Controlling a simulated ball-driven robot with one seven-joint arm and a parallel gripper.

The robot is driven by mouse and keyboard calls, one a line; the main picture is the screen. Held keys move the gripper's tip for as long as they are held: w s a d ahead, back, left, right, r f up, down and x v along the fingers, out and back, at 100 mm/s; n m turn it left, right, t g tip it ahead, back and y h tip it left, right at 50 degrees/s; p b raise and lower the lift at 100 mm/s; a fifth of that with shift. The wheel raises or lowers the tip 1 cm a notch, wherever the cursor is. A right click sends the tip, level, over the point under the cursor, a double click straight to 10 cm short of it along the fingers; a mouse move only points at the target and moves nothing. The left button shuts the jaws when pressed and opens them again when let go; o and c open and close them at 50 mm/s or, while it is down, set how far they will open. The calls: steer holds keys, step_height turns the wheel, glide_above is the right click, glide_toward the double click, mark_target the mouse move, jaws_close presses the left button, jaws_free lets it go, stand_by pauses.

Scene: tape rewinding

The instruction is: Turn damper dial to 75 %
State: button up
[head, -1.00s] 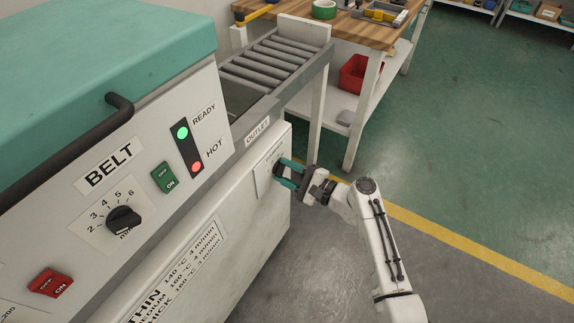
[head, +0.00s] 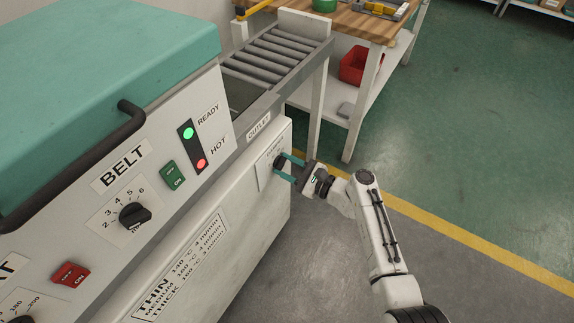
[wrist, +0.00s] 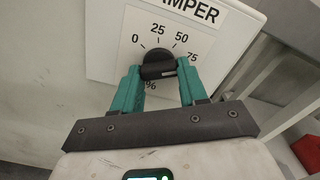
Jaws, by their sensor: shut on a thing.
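The damper dial is a dark round knob with a raised grip bar on a white scale plate (wrist: 208,32) marked 0, 25, 50, 75 and %. In the head view the dial (head: 279,161) sits on the machine's side panel near its right end. My gripper (head: 284,165) reaches it from the right. In the wrist view my gripper (wrist: 159,68) has its teal fingers on either side of the dial's grip bar (wrist: 159,70), shut on it. The bar lies nearly level, its right end near the 75 side. I cannot make out the exact pointer reading. Part of the scale is hidden.
The belt knob (head: 134,215), a green switch (head: 173,175) and a red switch (head: 70,273) are on the machine's front. The roller outlet (head: 275,57) and a wooden-topped bench (head: 375,27) stand behind. Open floor (head: 480,150) lies to the right.

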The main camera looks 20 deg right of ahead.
steer(key=shift+f, duration=0.1)
steer(key=o, duration=1.1)
steer(key=shift+c, duration=0.2)
steer(key=p+v, duration=0.1)
steer(key=v, duration=1)
steer(key=shift+w, duration=0.1)
